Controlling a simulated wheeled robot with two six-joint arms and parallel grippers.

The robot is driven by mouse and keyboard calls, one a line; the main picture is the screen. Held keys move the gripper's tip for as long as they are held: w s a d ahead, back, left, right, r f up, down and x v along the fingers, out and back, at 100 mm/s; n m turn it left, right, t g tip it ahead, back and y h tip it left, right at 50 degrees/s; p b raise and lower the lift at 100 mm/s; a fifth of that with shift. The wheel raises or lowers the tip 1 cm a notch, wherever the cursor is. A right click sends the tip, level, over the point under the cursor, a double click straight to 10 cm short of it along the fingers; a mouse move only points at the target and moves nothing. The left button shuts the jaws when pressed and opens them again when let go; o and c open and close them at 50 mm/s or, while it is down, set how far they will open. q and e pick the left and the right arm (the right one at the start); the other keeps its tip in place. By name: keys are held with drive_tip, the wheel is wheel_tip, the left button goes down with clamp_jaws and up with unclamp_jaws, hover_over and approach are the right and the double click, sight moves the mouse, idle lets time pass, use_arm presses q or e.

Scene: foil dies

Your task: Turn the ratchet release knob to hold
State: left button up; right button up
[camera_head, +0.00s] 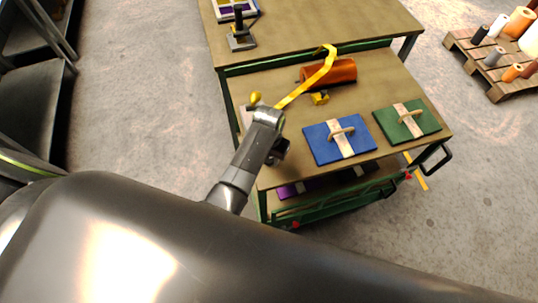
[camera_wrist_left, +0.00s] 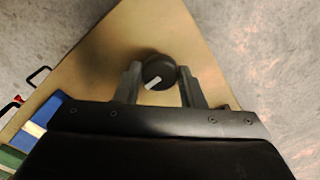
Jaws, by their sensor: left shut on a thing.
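The ratchet release knob (camera_wrist_left: 159,70) is round and black with a white pointer mark. In the left wrist view it sits between the fingers of my left gripper (camera_wrist_left: 161,80), which is shut on it. Its white mark slants down toward the lower left. No hold label is readable. In the head view my left gripper (camera_head: 279,150) is over the left side of the green cart, partly hidden by my wrist, and the knob cannot be made out there. My right gripper is not in view.
On the cart top (camera_head: 285,90) are an orange roll (camera_head: 340,71) with a yellow strip (camera_head: 308,84), a blue die board (camera_head: 318,145) and a green die board (camera_head: 427,120), each with a handle. A pallet (camera_head: 492,72) of rolls stands at the upper right.

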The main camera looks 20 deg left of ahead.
use_arm(q)
drive_tip(key=n, duration=0.3)
drive_tip(key=shift+n, duration=0.4)
drive_tip(key=n, duration=0.4)
drive_tip(key=shift+w+n, duration=0.1)
drive_tip(key=shift+n, duration=0.2)
drive_tip(key=n, duration=0.4)
drive_tip(key=shift+n, duration=2.4)
drive_tip(key=o, duration=0.9)
drive_tip(key=shift+o, duration=0.4)
